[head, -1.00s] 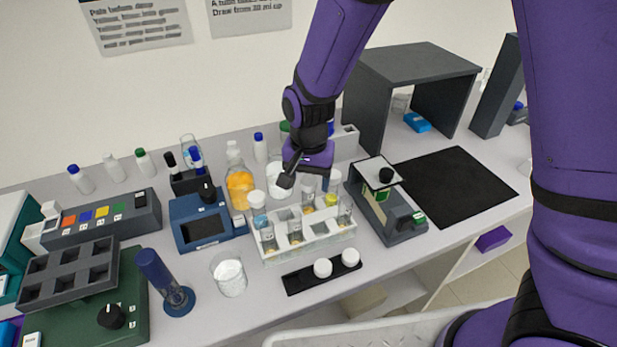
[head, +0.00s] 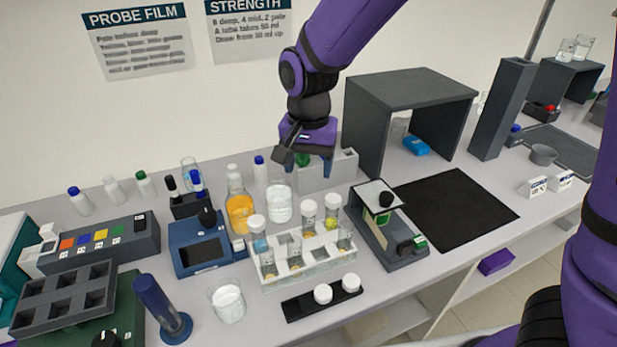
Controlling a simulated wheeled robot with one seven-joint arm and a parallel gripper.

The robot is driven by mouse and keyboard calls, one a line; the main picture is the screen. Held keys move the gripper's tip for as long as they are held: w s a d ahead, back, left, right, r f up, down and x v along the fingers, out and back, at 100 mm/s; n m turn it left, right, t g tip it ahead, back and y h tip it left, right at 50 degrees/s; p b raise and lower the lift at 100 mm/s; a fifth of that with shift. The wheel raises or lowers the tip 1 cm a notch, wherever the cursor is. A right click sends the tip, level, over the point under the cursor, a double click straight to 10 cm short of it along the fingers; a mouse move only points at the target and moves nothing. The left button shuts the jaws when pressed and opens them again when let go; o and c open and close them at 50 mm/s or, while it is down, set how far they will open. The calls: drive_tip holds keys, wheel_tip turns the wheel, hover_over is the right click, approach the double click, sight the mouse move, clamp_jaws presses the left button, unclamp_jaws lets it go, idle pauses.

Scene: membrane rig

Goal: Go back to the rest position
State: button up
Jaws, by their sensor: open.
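My gripper (head: 306,170) hangs from the purple arm over the back middle of the bench, with its fingers apart and pointing down. It is in front of a grey-white holder (head: 343,168) near the wall; a green cap shows close to the fingers. I see nothing held between the fingers. The white vial rack (head: 308,265) stands in front and below, with several white-capped vials in it. The gap between the fingertips and the bench cannot be judged exactly.
A beaker (head: 279,203) and an orange bottle (head: 239,212) stand left of the gripper. A grey shelter (head: 410,88) stands right. A black mat (head: 456,208) is bare. A dark strip (head: 303,305) bears two white caps. A blue device (head: 200,245) is left of the rack.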

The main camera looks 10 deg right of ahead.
drive_tip(key=shift+r, duration=0.25)
drive_tip(key=s+d+r+n+t+y, duration=0.1)
drive_tip(key=s+d+r, duration=0.2)
drive_tip(key=d+r, duration=0.4)
drive_tip(key=s+d+r+n+t, duration=0.1)
drive_tip(key=s+d+r, duration=0.2)
drive_tip(key=d+r, duration=0.35)
drive_tip(key=s+d+r+n+t+h, duration=0.1)
drive_tip(key=s+d+r+t, duration=0.2)
drive_tip(key=s+d, duration=0.8)
drive_tip(key=shift+s+n, duration=0.4)
drive_tip(key=shift+s, duration=0.1)
drive_tip(key=shift+r, duration=0.1)
